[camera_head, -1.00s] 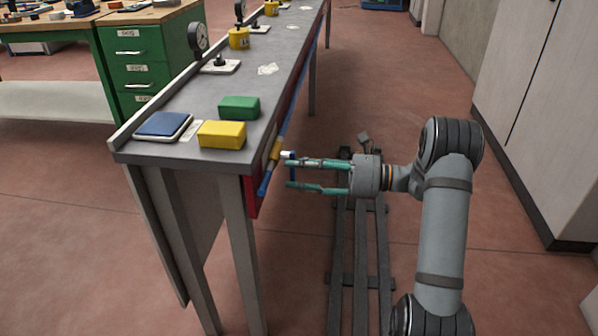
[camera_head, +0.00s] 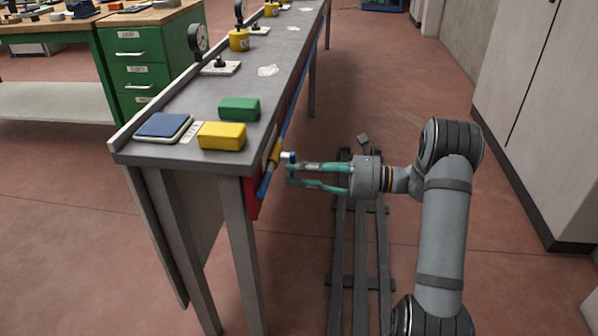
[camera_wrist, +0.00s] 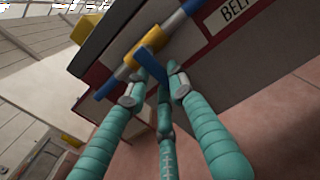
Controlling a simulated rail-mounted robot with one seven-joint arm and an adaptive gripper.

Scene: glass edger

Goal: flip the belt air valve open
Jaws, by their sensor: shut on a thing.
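The belt air valve has a yellow body (camera_head: 275,153) on a blue pipe (camera_head: 265,184) along the bench's right side. In the wrist view the yellow body (camera_wrist: 166,43) sits on the slanting blue pipe (camera_wrist: 187,12). Its blue lever (camera_wrist: 151,66) sticks out from the body between my fingers. My gripper (camera_head: 289,174) reaches in from the right with teal fingers. In the wrist view my gripper (camera_wrist: 158,80) is shut on the lever. The fingers hide part of the lever.
A label reading "BEL" (camera_wrist: 233,12) is on the red strip beside the pipe. On the bench (camera_head: 200,180) lie a yellow block (camera_head: 222,136), a green block (camera_head: 239,109) and a blue pad (camera_head: 163,126).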

